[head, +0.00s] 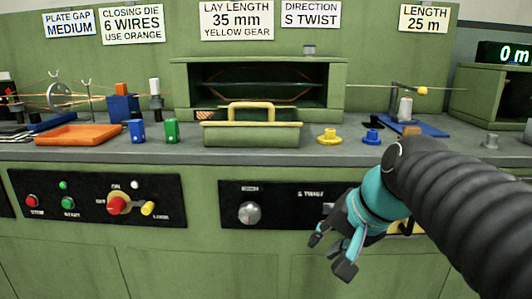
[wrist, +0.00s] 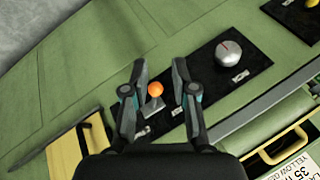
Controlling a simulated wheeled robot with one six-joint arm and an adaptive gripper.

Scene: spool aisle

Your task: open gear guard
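The gear guard is a green box-like cover (head: 251,135) with a yellow handle (head: 250,105) on top. It sits at the front of the green housing (head: 335,72), whose dark interior shows above it. Whether the guard is latched cannot be told. My gripper (head: 329,256) is open and empty, low in front of the cabinet face, below and right of the guard. In the wrist view my gripper (wrist: 160,75) has its fingers apart, with an orange knob (wrist: 155,89) seen between them. The yellow handle (wrist: 279,148) shows at lower right there, away from the fingers.
The control panel has a grey knob (head: 249,213); another panel with buttons and a red switch (head: 117,204) is at left. On the counter are yellow (head: 329,137) and blue (head: 371,136) gears, an orange tray (head: 78,135), and blue and green blocks (head: 171,130). Space before the cabinet is clear.

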